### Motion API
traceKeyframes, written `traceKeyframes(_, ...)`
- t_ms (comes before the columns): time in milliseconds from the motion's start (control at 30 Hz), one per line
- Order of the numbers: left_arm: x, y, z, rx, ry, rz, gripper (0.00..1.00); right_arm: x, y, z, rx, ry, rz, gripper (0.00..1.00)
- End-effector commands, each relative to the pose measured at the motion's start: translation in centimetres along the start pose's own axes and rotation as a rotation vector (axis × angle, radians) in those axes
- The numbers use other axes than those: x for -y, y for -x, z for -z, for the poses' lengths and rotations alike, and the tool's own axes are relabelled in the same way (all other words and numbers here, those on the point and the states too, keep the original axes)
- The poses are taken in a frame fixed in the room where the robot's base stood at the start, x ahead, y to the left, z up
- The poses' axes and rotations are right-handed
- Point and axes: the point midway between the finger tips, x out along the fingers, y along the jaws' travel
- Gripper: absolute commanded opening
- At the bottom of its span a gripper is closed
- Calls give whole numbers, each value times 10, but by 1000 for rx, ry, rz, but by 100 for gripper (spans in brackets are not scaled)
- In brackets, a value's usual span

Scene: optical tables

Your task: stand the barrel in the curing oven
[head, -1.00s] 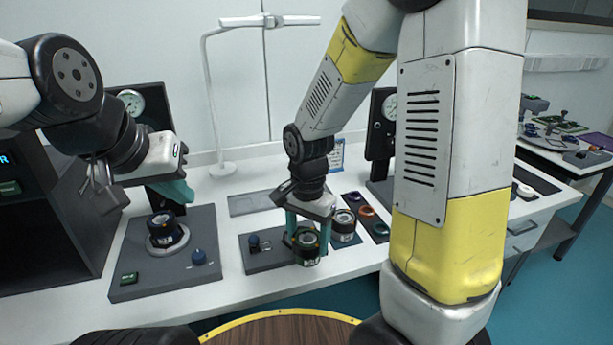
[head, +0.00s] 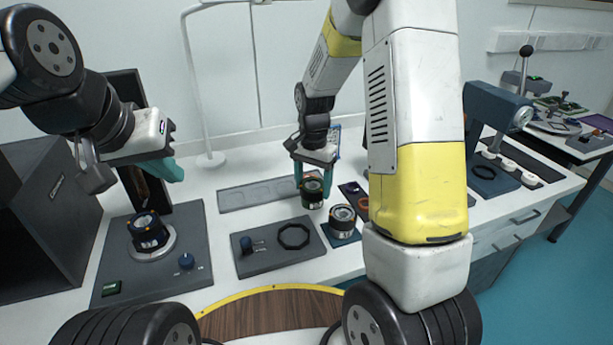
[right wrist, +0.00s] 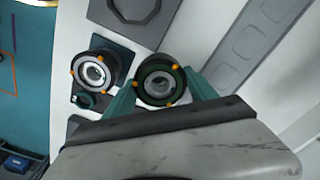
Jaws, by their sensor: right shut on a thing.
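My right gripper (head: 311,180) is shut on a short black lens barrel (head: 313,194) with a green ring, held upright; I cannot tell its height above the white table. In the right wrist view the barrel (right wrist: 160,84) sits between the teal fingers. A second, similar barrel (head: 342,218) stands on a blue pad just right of it. A third barrel (head: 148,232) stands on the round seat of the left station. The curing oven seems to be the dark box (head: 62,235) at the far left; its opening is mostly out of view. My left gripper (head: 160,171) hangs above the left station, its finger gap hidden.
A grey plate (head: 262,262) with a blue knob and a bare octagonal ring lies front centre. A grey tray with shallow recesses (head: 228,200) lies behind it. A lamp (head: 210,161) stands at the back. A blue press-like device (head: 497,110) stands at right.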

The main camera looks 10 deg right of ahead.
Motion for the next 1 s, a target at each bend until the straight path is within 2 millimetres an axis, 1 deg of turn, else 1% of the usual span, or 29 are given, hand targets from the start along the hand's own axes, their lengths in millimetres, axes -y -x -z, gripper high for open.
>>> traceKeyframes(33,0,0,0,0,0,0,0,2,-1,8,0,-3,0,0)
traceKeyframes(100,0,0,0,0,0,0,0,4,-2,15,0,-1,-1,0)
traceKeyframes(333,0,0,0,0,0,0,0,8,-2,28,-1,-1,1,0)
traceKeyframes(600,0,0,0,0,0,0,0,7,-36,27,2,1,-1,0)
traceKeyframes(967,0,0,0,0,0,0,0,8,-40,27,1,1,-1,0)
traceKeyframes(1000,0,0,0,0,0,0,0,8,-41,27,1,1,-1,67)
